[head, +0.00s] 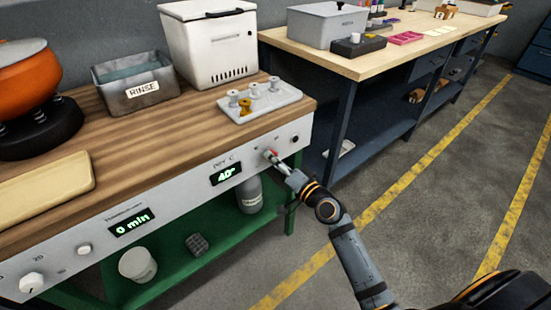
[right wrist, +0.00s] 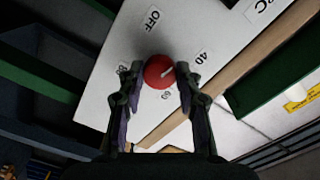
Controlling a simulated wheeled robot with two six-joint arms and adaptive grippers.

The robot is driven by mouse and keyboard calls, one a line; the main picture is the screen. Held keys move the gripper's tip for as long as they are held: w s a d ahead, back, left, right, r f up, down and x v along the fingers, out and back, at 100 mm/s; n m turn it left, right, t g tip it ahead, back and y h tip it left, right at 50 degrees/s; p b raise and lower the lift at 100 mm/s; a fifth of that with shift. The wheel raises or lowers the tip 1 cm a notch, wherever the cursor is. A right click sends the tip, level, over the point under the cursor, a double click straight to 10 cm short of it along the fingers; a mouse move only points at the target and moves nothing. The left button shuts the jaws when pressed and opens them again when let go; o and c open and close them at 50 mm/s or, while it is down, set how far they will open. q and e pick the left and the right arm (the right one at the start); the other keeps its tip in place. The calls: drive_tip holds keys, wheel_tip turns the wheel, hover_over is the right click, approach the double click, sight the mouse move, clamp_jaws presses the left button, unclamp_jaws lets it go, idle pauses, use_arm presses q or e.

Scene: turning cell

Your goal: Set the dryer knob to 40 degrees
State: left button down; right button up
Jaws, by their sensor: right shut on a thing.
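The dryer knob is a red round knob (right wrist: 156,70) on the white front panel (right wrist: 110,75). In the right wrist view its white pointer mark aims at the label 40 (right wrist: 200,58). In the head view the knob is small and partly hidden by my right gripper (head: 275,162). The display (head: 227,173) under the dry label reads 40°. My right gripper (right wrist: 158,80) is shut on the knob, one finger on each side. My left gripper is not in view.
Another display (head: 132,223) reads 0 min, with a white dial (head: 32,283) further left. A grey tray (head: 285,99) with spools is on the wooden top above. Open floor (head: 400,210) lies to the right.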

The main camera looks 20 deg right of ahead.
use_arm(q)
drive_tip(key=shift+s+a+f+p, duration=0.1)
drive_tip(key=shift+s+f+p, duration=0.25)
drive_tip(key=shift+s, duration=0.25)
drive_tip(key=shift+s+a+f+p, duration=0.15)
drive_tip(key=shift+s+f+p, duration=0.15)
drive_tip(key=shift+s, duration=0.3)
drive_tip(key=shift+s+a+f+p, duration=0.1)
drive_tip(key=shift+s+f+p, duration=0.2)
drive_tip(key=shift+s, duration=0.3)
use_arm(e)
drive_tip(key=shift+m, duration=3.2)
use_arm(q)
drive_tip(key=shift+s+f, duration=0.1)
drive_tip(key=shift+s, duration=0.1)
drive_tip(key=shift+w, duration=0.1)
use_arm(e)
drive_tip(key=o, duration=1.2)
drive_tip(key=shift+c, duration=0.2)
